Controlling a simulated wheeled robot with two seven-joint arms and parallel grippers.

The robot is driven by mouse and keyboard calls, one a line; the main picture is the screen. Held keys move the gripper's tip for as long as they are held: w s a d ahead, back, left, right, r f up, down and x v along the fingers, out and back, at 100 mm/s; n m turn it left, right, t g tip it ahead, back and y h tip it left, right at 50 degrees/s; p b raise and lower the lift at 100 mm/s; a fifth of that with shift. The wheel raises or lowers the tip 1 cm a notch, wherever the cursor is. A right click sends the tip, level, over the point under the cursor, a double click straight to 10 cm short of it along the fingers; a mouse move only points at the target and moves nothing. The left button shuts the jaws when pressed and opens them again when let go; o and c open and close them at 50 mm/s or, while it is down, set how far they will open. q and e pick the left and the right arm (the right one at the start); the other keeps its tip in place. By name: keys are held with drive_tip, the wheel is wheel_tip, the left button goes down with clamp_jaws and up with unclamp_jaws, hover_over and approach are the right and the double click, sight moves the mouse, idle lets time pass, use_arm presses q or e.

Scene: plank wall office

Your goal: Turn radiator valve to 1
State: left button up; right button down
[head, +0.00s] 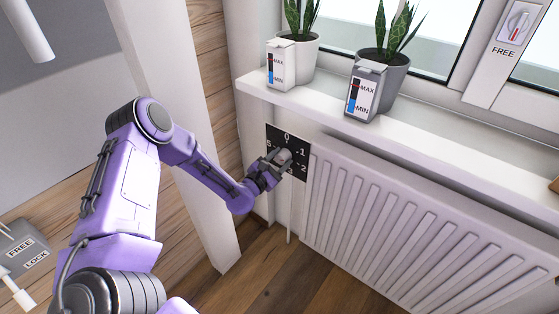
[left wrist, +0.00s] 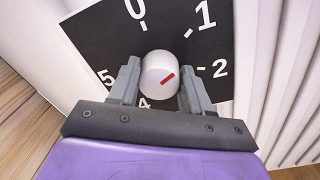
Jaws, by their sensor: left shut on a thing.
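The radiator valve is a white round knob (left wrist: 158,72) with a red mark on its face, in front of a black dial plate (left wrist: 95,40) with white numbers. My left gripper (left wrist: 159,88) is shut on the knob, one finger on each side. In the head view the knob (head: 285,156) shows at the tip of my left gripper (head: 277,163). My right gripper is out of view.
The ribbed white radiator (head: 390,220) stands right of the dial. Above it a white sill (head: 310,106) bears two potted plants with MAX/MIN gauges. A white post (head: 180,110) stands left of the valve. A FREE/LOCK lever plate (head: 22,250) is at lower left.

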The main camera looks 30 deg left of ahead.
use_arm(q)
drive_tip(key=shift+s+f+n, duration=0.1)
drive_tip(key=shift+n, duration=0.5)
drive_tip(key=o, duration=1)
drive_tip(key=shift+o, duration=0.2)
drive_tip(key=s+p, duration=0.1)
drive_tip(key=s, duration=0.9)
drive_tip(key=shift+s+a, duration=0.2)
drive_tip(key=shift+s, duration=0.05)
